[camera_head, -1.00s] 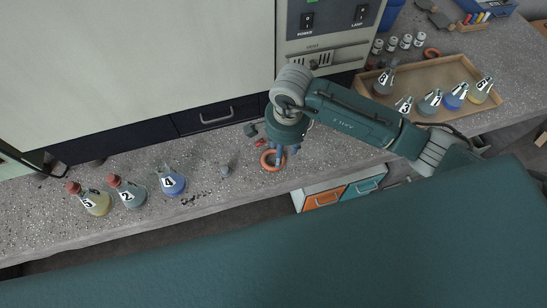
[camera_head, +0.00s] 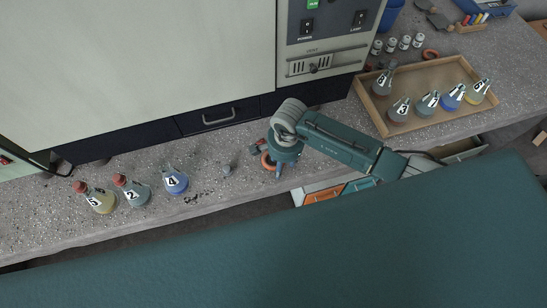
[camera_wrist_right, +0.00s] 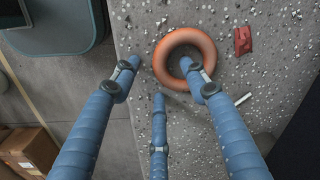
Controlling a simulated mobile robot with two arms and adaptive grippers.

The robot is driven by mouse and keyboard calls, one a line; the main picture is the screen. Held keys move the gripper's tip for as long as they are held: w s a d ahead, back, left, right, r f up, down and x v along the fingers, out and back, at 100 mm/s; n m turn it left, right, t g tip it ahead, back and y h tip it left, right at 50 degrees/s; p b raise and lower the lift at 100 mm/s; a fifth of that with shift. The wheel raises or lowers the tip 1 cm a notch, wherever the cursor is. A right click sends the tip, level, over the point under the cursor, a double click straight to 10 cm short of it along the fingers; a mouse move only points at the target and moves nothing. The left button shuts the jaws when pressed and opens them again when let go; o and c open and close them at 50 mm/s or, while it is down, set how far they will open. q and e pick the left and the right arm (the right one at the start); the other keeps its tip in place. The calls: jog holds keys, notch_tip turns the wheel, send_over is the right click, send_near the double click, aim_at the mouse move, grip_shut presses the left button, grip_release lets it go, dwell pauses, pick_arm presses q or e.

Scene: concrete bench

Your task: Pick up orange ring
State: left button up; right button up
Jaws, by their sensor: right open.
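An orange ring (camera_head: 266,161) lies flat near the bench's front edge, partly hidden behind my right gripper (camera_head: 279,168) in the head view. In the right wrist view the orange ring (camera_wrist_right: 161,62) shows nearly whole. My right gripper (camera_wrist_right: 160,74) is open, with its blue fingers apart and pointing down toward the bench. One fingertip overlaps the ring's hole; the other two appear outside the ring, toward the bench edge. I cannot tell whether any finger touches it. A similar orange ring (camera_head: 431,54) lies at the back right beside the tray. My left gripper is not in view.
A small red piece (camera_wrist_right: 243,41) and a white stick (camera_wrist_right: 243,99) lie near the ring. Flasks stand at left, including a blue one (camera_head: 175,181). A wooden tray (camera_head: 375,112) with several flasks is at right. A large cabinet (camera_head: 130,65) stands behind. The bench's front edge is close.

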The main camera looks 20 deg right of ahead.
grip_shut()
jog(key=shift+r, duration=0.15)
